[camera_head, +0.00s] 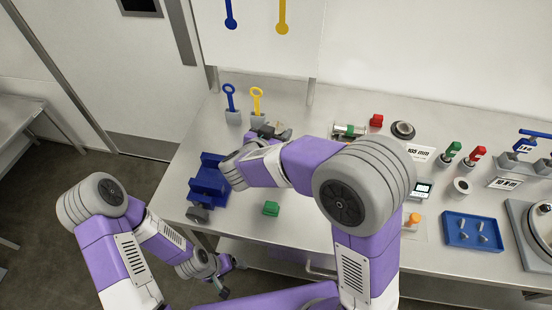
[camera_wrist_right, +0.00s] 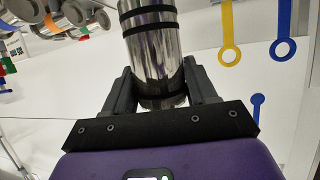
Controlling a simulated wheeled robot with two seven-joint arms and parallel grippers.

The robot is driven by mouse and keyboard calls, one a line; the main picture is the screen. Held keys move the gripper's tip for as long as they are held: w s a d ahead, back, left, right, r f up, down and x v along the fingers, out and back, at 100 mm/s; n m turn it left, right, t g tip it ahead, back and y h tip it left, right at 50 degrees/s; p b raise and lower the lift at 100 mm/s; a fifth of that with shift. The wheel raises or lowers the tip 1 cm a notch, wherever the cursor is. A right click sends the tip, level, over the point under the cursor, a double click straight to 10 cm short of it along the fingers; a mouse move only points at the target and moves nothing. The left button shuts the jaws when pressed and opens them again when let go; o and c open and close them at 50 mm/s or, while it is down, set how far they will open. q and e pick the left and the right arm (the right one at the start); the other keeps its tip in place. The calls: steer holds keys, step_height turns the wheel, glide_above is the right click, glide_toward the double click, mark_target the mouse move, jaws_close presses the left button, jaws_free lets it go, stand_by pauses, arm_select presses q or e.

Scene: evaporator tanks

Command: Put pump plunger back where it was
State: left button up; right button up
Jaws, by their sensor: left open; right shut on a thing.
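The pump plunger (camera_wrist_right: 152,55) is a shiny metal cylinder with black rings. In the right wrist view it stands between the two dark fingers of my right gripper (camera_wrist_right: 163,88), which is shut on its end. Its far end runs out of the picture. In the head view my right wrist is over the left part of the bench, and I cannot make out the plunger clearly there. My left gripper (camera_head: 231,279) is open and empty, low in front of the bench. A blue cradle (camera_head: 208,182) sits at the bench's left end, beside my right wrist.
Blue (camera_head: 230,98) and yellow (camera_head: 257,101) ring-handled tools stand in holders at the back left. A metal cylinder with green parts (camera_head: 350,130) lies behind my right arm. A blue tray (camera_head: 472,231) is at right.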

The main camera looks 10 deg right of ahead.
step_height(320, 180, down, 8)
steer(key=b, duration=0.2)
steer(key=shift+r+b, duration=0.2)
steer(key=shift+b, duration=0.15)
steer(key=shift+w+f, duration=0.1)
steer(key=shift+f, duration=0.1)
steer(key=o, duration=1.4)
